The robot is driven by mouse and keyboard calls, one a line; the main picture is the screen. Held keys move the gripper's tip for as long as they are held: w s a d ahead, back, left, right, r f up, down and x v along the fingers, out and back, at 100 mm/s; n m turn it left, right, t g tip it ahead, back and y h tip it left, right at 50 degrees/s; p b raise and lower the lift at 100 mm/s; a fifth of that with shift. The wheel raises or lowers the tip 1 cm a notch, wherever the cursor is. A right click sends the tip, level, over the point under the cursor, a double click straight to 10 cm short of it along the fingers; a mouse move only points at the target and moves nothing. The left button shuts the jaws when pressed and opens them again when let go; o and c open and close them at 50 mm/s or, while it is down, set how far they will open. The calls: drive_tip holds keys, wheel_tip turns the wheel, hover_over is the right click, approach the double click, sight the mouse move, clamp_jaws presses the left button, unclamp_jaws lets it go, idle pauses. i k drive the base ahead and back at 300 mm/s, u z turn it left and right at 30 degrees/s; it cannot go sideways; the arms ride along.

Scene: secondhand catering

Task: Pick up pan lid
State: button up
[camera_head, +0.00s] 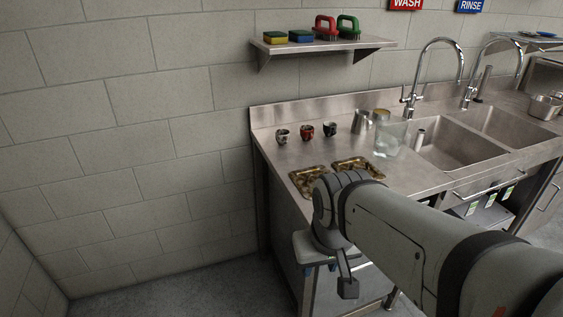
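I cannot make out a pan lid in the head view. My arm reaches in from the lower right and bends down in front of the steel counter (335,140). My gripper (345,286) is at the lower end of the arm, below the counter top and in front of its front edge. It is small and partly hidden by my wrist, so its opening and anything in it cannot be told.
Two brown patterned trays (303,172) lie near the counter's front left. Three small mugs (307,132), metal pitchers (361,122) and a clear container (389,140) stand behind. Sinks (455,143) with tall taps (414,97) are right. A wall shelf (330,46) holds sponges and brushes. Floor at left is clear.

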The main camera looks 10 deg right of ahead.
sight(304, 178)
drive_tip(key=z, duration=0.15)
drive_tip(key=i, duration=0.9)
drive_tip(key=u, duration=0.05)
